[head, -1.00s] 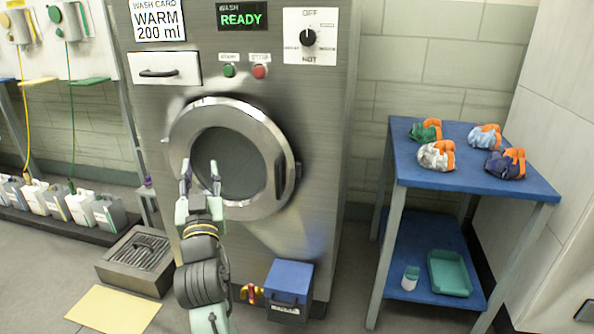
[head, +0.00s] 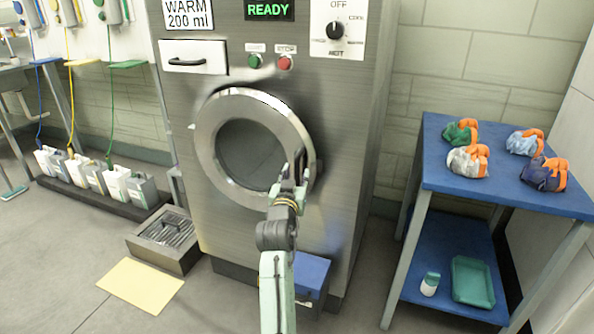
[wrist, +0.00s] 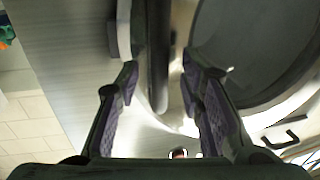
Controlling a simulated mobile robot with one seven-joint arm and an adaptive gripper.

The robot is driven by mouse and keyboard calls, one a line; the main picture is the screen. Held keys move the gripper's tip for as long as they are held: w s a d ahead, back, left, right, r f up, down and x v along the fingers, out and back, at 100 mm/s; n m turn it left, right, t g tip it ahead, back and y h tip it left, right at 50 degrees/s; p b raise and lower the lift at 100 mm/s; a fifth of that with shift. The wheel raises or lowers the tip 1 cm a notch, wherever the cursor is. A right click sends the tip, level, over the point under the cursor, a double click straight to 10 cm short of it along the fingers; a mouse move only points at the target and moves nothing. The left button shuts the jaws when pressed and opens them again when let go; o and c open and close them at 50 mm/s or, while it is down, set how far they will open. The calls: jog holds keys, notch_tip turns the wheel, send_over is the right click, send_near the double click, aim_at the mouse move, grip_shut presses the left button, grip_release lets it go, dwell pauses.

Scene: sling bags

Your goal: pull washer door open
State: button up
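The washer door (head: 207,140) is a round silver ring with dark glass, and it looks closed against the steel washer front. Its dark upright handle (wrist: 158,50) is on the ring's right side and is mostly hidden by my gripper in the head view. My gripper (head: 294,172) is in front of the door's right rim. In the wrist view my gripper (wrist: 160,78) is open, with one finger on each side of the handle's line. The handle lies between the fingertips, with gaps on both sides. I cannot tell how deep it sits between them.
A blue table (head: 440,178) with several bagged bundles stands at the right. A blue box (head: 311,272) is on the floor below the door. A grated floor box (head: 165,238) and a yellow mat (head: 141,286) lie at the left. The display (head: 269,10) reads READY.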

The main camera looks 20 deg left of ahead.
jog(key=shift+w+a, duration=0.1)
jog(key=shift+w, duration=0.75)
jog(key=shift+c, duration=0.2)
grip_shut()
